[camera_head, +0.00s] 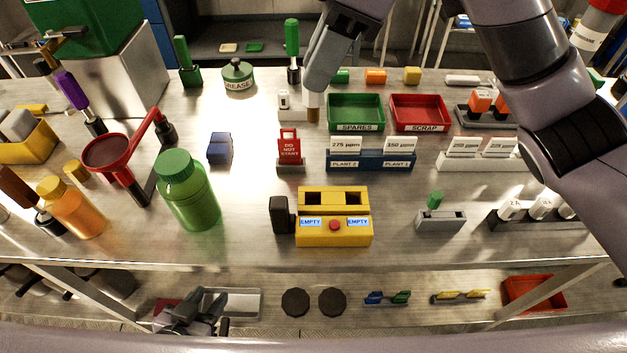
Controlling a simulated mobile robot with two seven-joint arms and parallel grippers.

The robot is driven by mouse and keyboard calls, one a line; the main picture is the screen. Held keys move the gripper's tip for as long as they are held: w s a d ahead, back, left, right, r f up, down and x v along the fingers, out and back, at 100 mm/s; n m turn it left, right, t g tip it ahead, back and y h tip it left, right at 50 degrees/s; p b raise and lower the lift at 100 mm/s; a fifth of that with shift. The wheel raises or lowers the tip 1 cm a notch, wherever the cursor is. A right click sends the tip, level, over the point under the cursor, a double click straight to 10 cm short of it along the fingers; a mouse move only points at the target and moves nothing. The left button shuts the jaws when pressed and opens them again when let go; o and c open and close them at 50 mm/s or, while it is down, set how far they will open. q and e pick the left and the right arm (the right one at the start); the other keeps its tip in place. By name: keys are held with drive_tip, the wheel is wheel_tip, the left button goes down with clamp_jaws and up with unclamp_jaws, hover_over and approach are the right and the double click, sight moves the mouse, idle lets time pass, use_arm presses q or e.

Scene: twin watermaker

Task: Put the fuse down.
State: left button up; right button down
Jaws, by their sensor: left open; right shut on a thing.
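My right gripper (318,82) reaches in from the upper right and points down over the back middle of the table. It is shut on a small upright cylinder with a pale upper part and a brown lower end, which looks like the fuse (313,108). The fuse is just left of the green SPARES tray (356,98) and right of a small white block (287,104). I cannot tell whether its lower end touches the table. My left gripper (205,306) is open and low at the front left, in front of the table's edge.
The red SCRAP tray (419,97) is right of the green one. A red DO NOT START tag (289,148) and the blue PLANT holder (371,162) stand in front. The yellow box (334,235) with two EMPTY labels is at front centre. A green bottle (188,195) stands left.

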drive_tip(key=shift+f+b, duration=1)
drive_tip(key=shift+f, duration=8.95)
drive_tip(key=c, duration=0.9)
unclamp_jaws()
use_arm(q)
drive_tip(key=shift+s+f, duration=0.15)
drive_tip(key=shift+f, duration=0.45)
drive_tip(key=shift+s+f, duration=0.15)
drive_tip(key=shift+f, duration=0.4)
drive_tip(key=shift+r+p, duration=0.7)
use_arm(e)
drive_tip(key=v, duration=1.2)
use_arm(q)
drive_tip(key=shift+s, duration=0.1)
use_arm(e)
drive_tip(key=shift+s, duration=0.15)
